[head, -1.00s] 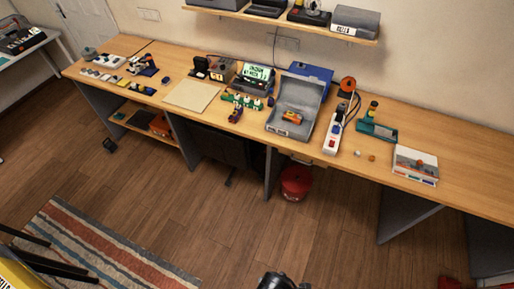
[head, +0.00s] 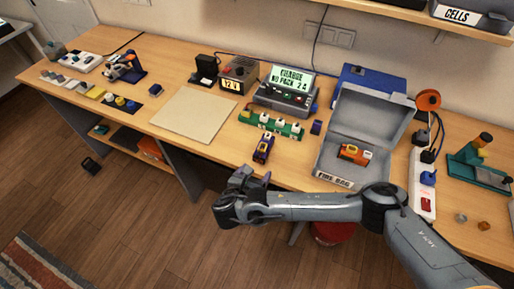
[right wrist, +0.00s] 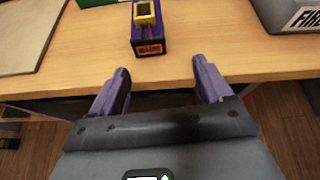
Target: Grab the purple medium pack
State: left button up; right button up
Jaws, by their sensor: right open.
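The purple pack (head: 263,148), with a yellow connector and an orange label, lies on the wooden table near its front edge. In the right wrist view the pack (right wrist: 148,30) is ahead of the fingers and a little left of centre. My right gripper (head: 256,184) is in front of the table edge, on the near side of the pack and apart from it. In the right wrist view its two fingers (right wrist: 160,70) are spread with nothing between them. My left gripper is not in view.
A green connector strip (head: 271,123) is just behind the pack. To the right, a grey fire bag (head: 338,178) stands open with an orange pack (head: 354,153) inside. A beige mat (head: 193,115) lies to the left. A charger (head: 285,98) stands behind.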

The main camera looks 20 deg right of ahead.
aim_at(264, 146)
jog(key=shift+m+t+h, duration=0.3)
jog(key=shift+t, duration=0.1)
jog(key=w+d, duration=0.1)
jog(key=w, duration=0.1)
jog(key=w+d+r+b, duration=0.1)
jog(key=w, duration=0.2)
jog(key=shift+w+d+r+b, duration=0.25)
jog(key=shift+w+d+b, duration=0.05)
jog(key=shift+d, duration=0.1)
jog(key=shift+b+x, duration=0.5)
jog(key=shift+x, duration=2.75)
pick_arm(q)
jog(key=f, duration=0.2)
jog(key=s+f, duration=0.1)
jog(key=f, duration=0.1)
pick_arm(e)
jog(key=shift+s, duration=0.1)
jog(key=shift+c, duration=0.2)
jog(key=c, duration=1.2)
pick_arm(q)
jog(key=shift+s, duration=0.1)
pick_arm(e)
jog(key=shift+c, duration=0.8)
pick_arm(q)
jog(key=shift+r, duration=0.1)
pick_arm(e)
jog(key=shift+r, duration=0.15)
